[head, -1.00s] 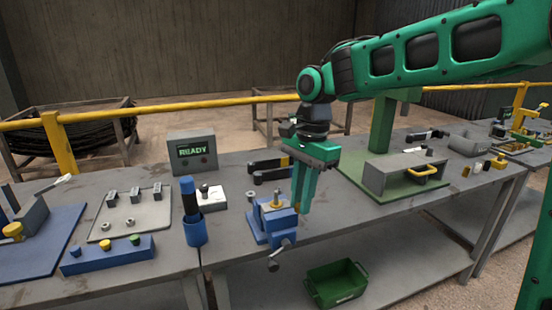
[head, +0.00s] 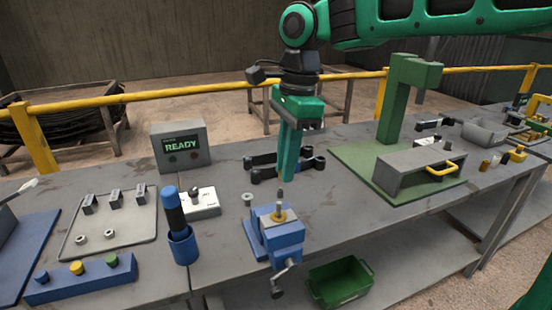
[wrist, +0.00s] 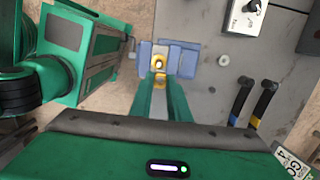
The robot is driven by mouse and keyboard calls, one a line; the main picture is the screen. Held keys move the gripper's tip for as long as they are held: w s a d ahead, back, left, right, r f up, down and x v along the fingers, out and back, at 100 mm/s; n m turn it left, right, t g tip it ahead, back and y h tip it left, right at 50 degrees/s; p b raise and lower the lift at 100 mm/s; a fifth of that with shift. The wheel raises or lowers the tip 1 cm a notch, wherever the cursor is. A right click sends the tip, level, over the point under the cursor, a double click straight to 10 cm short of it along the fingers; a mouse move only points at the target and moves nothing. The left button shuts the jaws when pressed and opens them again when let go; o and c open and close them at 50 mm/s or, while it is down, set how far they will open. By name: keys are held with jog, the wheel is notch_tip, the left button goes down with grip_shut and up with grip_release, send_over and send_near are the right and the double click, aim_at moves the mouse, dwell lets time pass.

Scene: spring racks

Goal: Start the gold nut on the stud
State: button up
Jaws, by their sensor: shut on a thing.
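A blue vise (head: 284,238) on the bench holds an upright stud (head: 279,206) with a gold collar at its base. My gripper (head: 288,180) points down just behind and above the stud, with its fingers close together. In the wrist view the fingertips (wrist: 160,84) are shut on a small gold nut (wrist: 160,80). The stud (wrist: 158,65) shows just beyond it in the vise (wrist: 180,57), apart from the nut in the picture. The height gap between them is hard to judge. In the head view the fingers hide the nut.
A blue cup with a dark-handled tool (head: 183,245) and a white switch box (head: 202,203) stand left of the vise. Dark wrenches (head: 262,160) lie behind my gripper. A green press stand (head: 396,110) is to the right. A green bin (head: 340,288) sits below.

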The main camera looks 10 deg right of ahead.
aim_at(279, 203)
jog(key=shift+s+a, duration=0.15)
jog(key=shift+a, duration=0.5)
jog(key=shift+f, duration=2.6)
jog(key=shift+s+f, duration=0.15)
jog(key=shift+f, duration=0.8)
jog(key=o, duration=0.9)
jog(key=shift+o, duration=0.6)
jog(key=o, duration=0.4)
jog(key=shift+c, duration=0.2)
